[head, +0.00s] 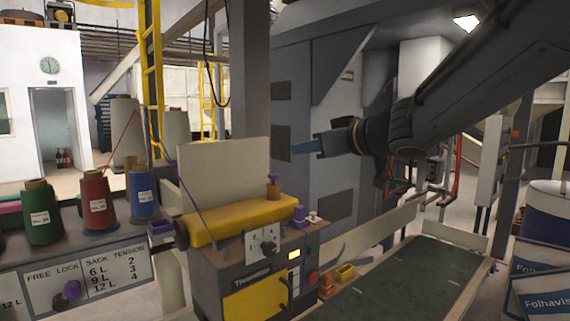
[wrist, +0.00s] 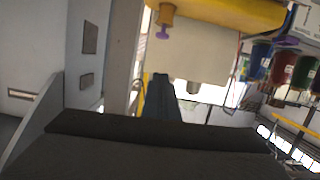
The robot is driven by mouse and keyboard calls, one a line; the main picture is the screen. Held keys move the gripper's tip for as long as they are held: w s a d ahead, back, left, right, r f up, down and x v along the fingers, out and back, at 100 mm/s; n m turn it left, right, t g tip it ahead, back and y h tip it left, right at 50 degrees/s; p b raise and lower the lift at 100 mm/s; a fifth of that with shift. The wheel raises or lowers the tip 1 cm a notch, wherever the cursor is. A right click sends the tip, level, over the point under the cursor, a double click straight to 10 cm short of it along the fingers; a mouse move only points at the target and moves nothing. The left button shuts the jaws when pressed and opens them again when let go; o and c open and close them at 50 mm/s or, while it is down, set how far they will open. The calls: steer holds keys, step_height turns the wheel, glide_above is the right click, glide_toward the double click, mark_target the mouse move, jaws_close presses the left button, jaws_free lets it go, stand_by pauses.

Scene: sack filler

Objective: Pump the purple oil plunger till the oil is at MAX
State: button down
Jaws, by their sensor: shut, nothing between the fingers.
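A small purple-topped plunger (head: 273,177) stands upright on an amber-brown cup (head: 273,190) on top of the yellow machine head. In the wrist view, which is upside down, the purple top (wrist: 162,34) and the amber cup (wrist: 166,14) show near the upper edge. The oil level and any MAX mark are too small to read. My gripper (head: 298,147) is shut and empty, pointing left in the air, above and a little right of the plunger in the head view. Its fingers also show in the wrist view (wrist: 160,82). It does not touch the plunger.
The yellow machine head (head: 235,220) sits on a control box (head: 235,270). A pale upright panel (head: 225,165) stands behind it. Other purple parts are a block (head: 299,214) and a knob (head: 72,290). Thread cones (head: 95,205) stand left; a green conveyor (head: 420,280) lies right.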

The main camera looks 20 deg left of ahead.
steer(key=p, duration=0.2)
glide_above(276, 176)
steer(key=s+d, duration=0.1)
step_height(276, 176, down, 2)
steer(key=shift+w+d+f, duration=0.1)
steer(key=shift+d+f, duration=0.05)
steer(key=shift+f, duration=2.05)
steer(key=shift+f, duration=1)
